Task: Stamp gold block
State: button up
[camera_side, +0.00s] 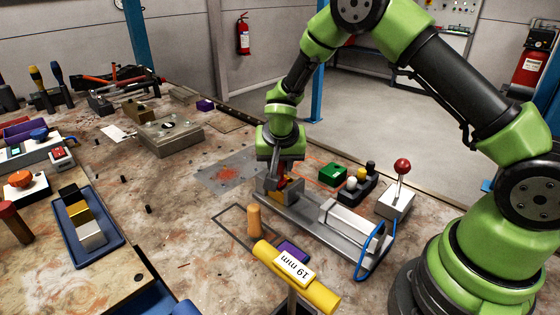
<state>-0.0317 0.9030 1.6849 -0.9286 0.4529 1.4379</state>
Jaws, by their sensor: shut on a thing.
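My gripper (279,183) points down at the far left end of a grey metal fixture (316,229). It is shut on a small reddish thing, mostly hidden by the fingers. A gold-yellow block-like piece (293,187) shows right beside the fingers at the fixture end. I cannot tell whether it touches the held thing. A gold block (78,213) also lies in the blue tray (115,240) at the left, between a black block (70,193) and a silver block (93,237). A wooden peg-like handle (254,221) stands upright left of the fixture.
A green block (333,174), a button box (357,188) and a red-knobbed lever (398,190) stand right of the fixture. A grey plate with red marks (226,172) lies left of the gripper.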

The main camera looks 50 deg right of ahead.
jog(key=shift+s, duration=0.1)
jog(key=shift+r, duration=3.5)
